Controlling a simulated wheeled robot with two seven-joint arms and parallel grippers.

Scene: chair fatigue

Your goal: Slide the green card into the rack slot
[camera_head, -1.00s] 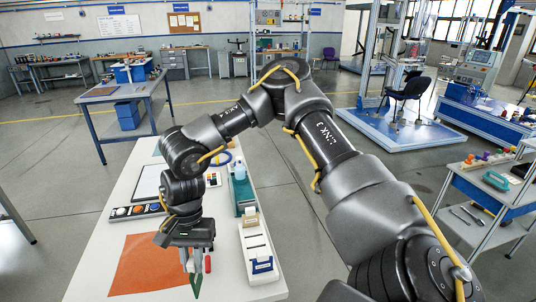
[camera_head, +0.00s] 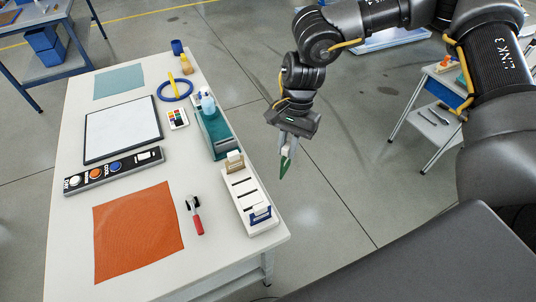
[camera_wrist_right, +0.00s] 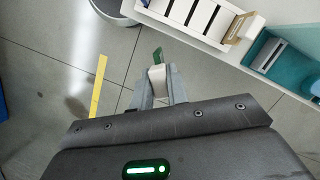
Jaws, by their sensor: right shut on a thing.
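My right gripper (camera_head: 287,148) is shut on the green card (camera_head: 285,166), which points downward from the fingertips. In the head view they hang right of the table, with floor behind. In the right wrist view, the fingers (camera_wrist_right: 160,88) grip a pale part, and the card's green end (camera_wrist_right: 157,54) sticks out beyond it. The white slotted rack (camera_head: 240,188) stands on the table's right edge, left of the gripper and apart from the card. It shows at the top of the wrist view (camera_wrist_right: 203,17), with several dark slots. My left gripper is not in view.
The rack has a tan piece (camera_head: 234,161) at its far end and a blue-marked piece (camera_head: 260,213) at its near end. A teal tray (camera_head: 219,143) with a bottle (camera_head: 208,104) stands behind it. A red-handled tool (camera_head: 197,222) lies beside the orange mat (camera_head: 137,232).

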